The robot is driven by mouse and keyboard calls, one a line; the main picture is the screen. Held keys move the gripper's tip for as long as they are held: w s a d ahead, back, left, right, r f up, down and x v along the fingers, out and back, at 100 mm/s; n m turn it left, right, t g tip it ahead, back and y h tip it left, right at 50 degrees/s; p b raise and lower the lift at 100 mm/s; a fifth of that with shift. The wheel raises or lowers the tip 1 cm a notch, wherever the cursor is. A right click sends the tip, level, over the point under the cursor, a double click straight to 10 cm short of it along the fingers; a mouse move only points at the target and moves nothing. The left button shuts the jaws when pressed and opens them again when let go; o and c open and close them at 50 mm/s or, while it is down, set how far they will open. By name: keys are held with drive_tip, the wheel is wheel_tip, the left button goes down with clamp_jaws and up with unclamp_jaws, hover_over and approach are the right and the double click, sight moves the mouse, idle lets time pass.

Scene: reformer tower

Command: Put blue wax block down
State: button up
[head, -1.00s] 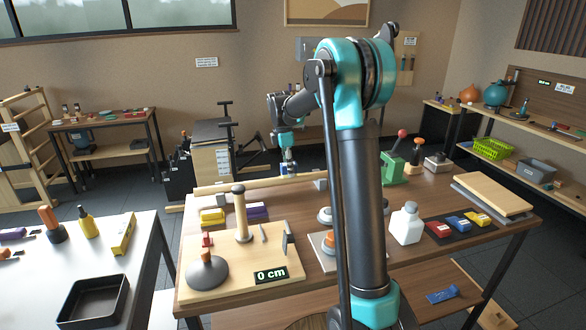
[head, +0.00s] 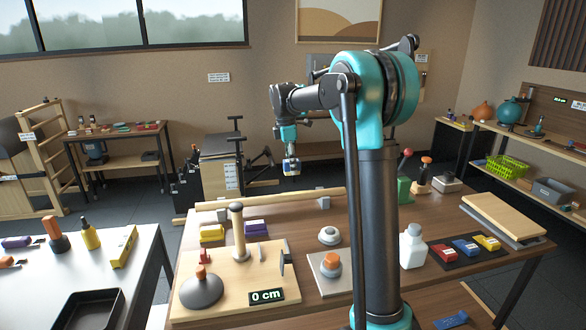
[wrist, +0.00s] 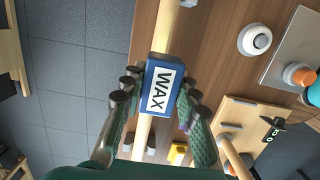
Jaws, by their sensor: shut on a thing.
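The blue wax block (wrist: 161,86) has a white label reading WAX. In the wrist view it sits between the fingers of my gripper (wrist: 160,92), which is shut on it. In the head view my gripper (head: 291,160) hangs beyond the far edge of the wooden worktable (head: 415,225), with the block (head: 291,171) small at its tip. The block is held in the air above a pale wooden rail (wrist: 167,40) along the table's far edge; it is apart from the table.
A yellow block (head: 212,233) and a purple block (head: 256,228) lie behind a post board (head: 225,295). A dark mat (head: 462,262) holds red, blue and yellow packs. A white bottle (head: 412,248) and white knob (head: 329,236) stand nearby. Bare tabletop lies at centre.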

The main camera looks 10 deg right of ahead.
idle(0.4)
wheel_tip(320, 180, up, 6)
hover_over(298, 225)
drive_tip(key=f, duration=2)
drive_tip(key=shift+a, duration=0.3)
drive_tip(key=o, duration=1.1)
wheel_tip(298, 225, up, 12)
drive_tip(key=a, duration=0.1)
drive_tip(key=shift+a, duration=0.2)
